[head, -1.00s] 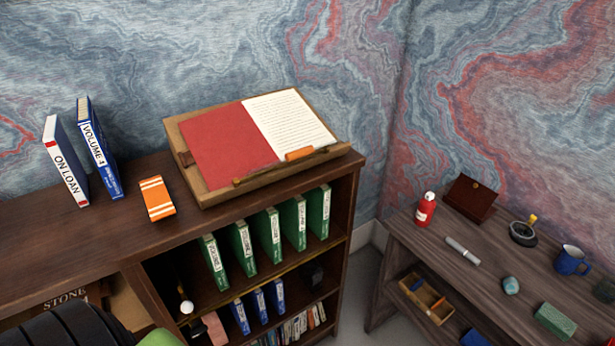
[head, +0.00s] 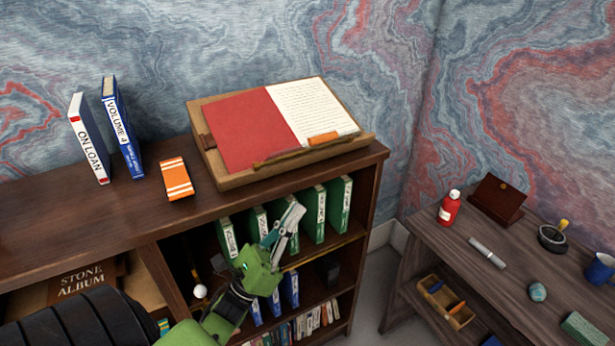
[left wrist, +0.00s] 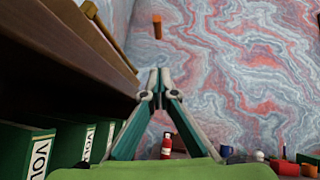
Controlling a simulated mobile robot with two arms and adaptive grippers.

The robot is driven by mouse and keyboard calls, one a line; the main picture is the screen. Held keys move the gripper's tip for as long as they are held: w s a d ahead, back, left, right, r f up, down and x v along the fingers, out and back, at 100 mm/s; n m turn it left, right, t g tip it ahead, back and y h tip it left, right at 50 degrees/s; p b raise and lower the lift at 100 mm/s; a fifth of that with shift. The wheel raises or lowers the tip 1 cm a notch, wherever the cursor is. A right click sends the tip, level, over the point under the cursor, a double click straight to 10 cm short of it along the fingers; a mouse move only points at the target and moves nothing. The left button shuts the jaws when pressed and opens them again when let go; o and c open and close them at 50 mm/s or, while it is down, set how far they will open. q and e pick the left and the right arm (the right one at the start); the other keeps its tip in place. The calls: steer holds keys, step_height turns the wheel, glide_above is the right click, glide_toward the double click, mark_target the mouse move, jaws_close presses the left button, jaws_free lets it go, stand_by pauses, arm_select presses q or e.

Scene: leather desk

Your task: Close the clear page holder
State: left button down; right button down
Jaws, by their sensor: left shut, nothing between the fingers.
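A wooden book stand (head: 228,181) on top of the bookcase holds an open book with a red left side (head: 250,130) and a printed page (head: 310,110). An orange block (head: 323,139) sits at the page's lower edge, above a brown front ledge (head: 300,152). I cannot make out a clear page holder's pane. My left gripper (head: 295,214) is shut and empty, in front of the green volumes and below the stand, touching neither stand nor book. Its closed fingertips (left wrist: 160,76) show in the left wrist view. My right gripper is not in view.
The bookcase top edge (left wrist: 85,50) runs close on the left in the wrist view. Green volumes (head: 340,205) stand on the shelf below. An orange striped box (head: 176,179) lies left of the stand. A side table with a red bottle (head: 449,209) stands right.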

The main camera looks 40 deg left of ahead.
arm_select(q)
steer(key=s+a+r+p+x, duration=0.1)
steer(key=r+p+x, duration=0.1)
steer(key=p+x, duration=0.5)
steer(key=x, duration=0.4)
steer(key=shift+w+r, duration=0.2)
steer(key=shift+r, duration=0.2)
steer(key=shift+w+n+y, duration=0.1)
steer(key=shift+n+y, duration=0.2)
steer(key=shift+y, duration=0.2)
